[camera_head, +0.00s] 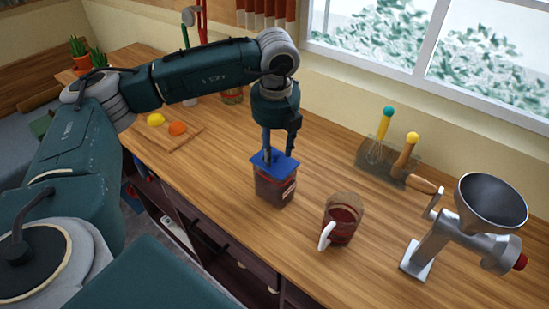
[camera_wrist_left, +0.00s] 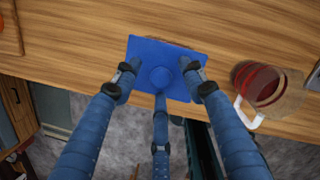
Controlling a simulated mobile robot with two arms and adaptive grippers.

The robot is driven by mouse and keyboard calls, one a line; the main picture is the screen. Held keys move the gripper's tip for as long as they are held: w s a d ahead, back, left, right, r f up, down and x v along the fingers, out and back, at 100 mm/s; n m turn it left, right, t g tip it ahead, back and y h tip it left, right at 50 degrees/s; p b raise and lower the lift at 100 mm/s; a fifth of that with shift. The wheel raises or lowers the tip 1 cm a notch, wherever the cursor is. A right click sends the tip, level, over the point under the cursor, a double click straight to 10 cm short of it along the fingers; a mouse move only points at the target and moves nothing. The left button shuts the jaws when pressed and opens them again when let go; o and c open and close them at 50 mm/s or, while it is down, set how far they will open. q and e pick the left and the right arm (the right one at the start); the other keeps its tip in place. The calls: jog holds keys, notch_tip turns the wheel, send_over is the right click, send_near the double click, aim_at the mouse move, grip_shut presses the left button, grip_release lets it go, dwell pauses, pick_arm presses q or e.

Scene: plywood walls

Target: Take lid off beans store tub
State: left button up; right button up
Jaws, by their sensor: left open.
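The beans store tub (camera_head: 273,187) stands upright on the wooden counter, with dark contents and a pale label on its side. Its blue square lid (camera_head: 262,161) lies on top, and the lid also shows in the left wrist view (camera_wrist_left: 148,52) with a round knob (camera_wrist_left: 160,77) in its middle. My left gripper (camera_head: 279,156) points down right above the lid. Its fingers (camera_wrist_left: 160,80) are open and spread around the knob; I cannot tell whether they touch the lid. My right gripper is in neither view.
A glass mug (camera_head: 343,222) with red contents stands to the right of the tub, with a metal grinder (camera_head: 445,240) farther right. Utensils on a rack (camera_head: 374,160) lie at the back. A cutting board (camera_head: 188,137) with fruit lies to the left.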

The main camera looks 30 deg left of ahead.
pick_arm(q)
jog(key=c, duration=1)
